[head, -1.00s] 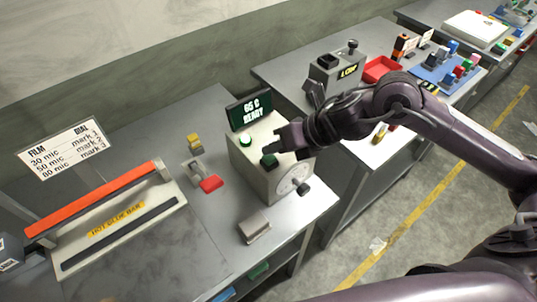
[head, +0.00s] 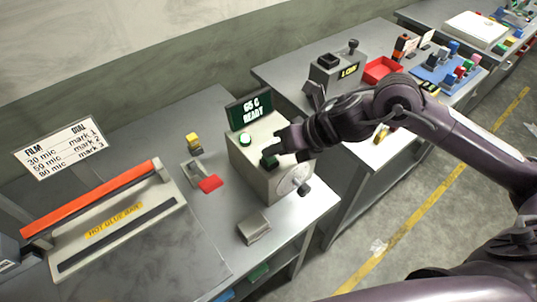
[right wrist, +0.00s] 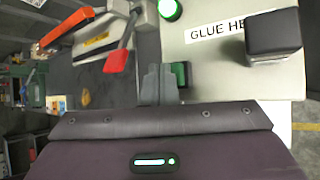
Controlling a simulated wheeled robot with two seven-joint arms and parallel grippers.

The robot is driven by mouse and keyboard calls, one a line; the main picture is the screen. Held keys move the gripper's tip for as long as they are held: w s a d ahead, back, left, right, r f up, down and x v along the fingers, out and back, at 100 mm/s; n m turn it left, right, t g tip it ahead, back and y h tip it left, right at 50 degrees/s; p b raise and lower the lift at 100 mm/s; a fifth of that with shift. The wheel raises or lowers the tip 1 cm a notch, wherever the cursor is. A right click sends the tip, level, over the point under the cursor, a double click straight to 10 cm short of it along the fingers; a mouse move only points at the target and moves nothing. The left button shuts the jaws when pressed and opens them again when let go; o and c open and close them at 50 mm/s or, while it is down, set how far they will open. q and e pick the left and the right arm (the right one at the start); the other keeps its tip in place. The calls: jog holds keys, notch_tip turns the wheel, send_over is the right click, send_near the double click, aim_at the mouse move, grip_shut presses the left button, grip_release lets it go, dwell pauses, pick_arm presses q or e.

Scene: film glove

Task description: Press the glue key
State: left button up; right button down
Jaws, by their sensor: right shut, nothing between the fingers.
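The glue unit is a beige box (head: 262,184) with a dark screen (head: 250,110) reading "65 C READY". A green round lamp (head: 245,140) glows on its top. The dark-framed green key (head: 268,161) is beside the lamp; it also shows in the right wrist view (right wrist: 182,72), partly hidden by my fingers. A "GLUE HE…" label (right wrist: 215,33) is near it. My right gripper (head: 275,151) is shut and empty, its tips (right wrist: 163,80) right at the key. I cannot tell whether they touch it. My left gripper is not in view.
A dial with a black knob (head: 304,189) is on the box's side. A red-tipped lever (head: 210,183), a grey block (head: 254,227) and the orange-handled hot glue bar (head: 90,198) share the bench. A second bench holds a red tray (head: 382,69).

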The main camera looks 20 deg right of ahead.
aim_at(275, 158)
jog(key=shift+f, duration=0.2)
jog(key=shift+r, duration=0.65)
notch_tip(275, 158, up, 6)
jog(key=p, duration=0.4)
dwell(0.8)
